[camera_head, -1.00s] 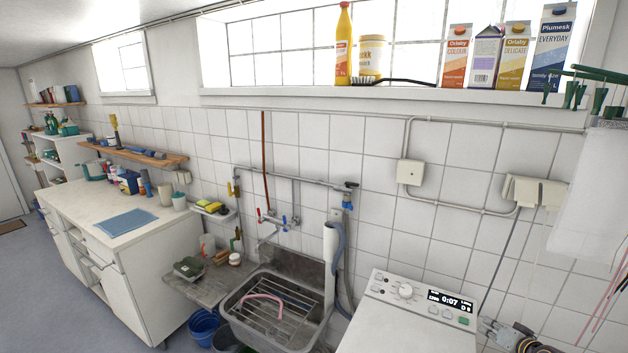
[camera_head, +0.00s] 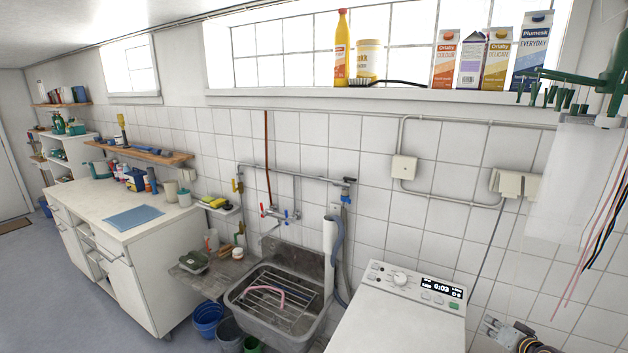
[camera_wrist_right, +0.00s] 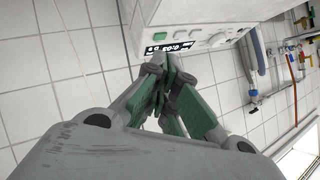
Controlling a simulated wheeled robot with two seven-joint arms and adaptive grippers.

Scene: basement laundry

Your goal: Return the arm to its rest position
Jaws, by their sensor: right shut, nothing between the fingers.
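My right gripper (camera_head: 492,328) is at the bottom right edge of the head view, small and partly cut off, just right of the white washing machine (camera_head: 400,322). In the right wrist view the right gripper (camera_wrist_right: 163,85) has grey fingers with green pads, drawn together and empty. The machine's panel (camera_wrist_right: 180,45) lies beyond the fingertips in that view, and I see no contact. My left gripper is not in view.
A steel sink (camera_head: 275,300) with a wire rack stands left of the machine. A green hanging dryer (camera_head: 570,85) and coloured cords hang at the right. Cartons and bottles line the window sill (camera_head: 300,97). The floor at left is clear.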

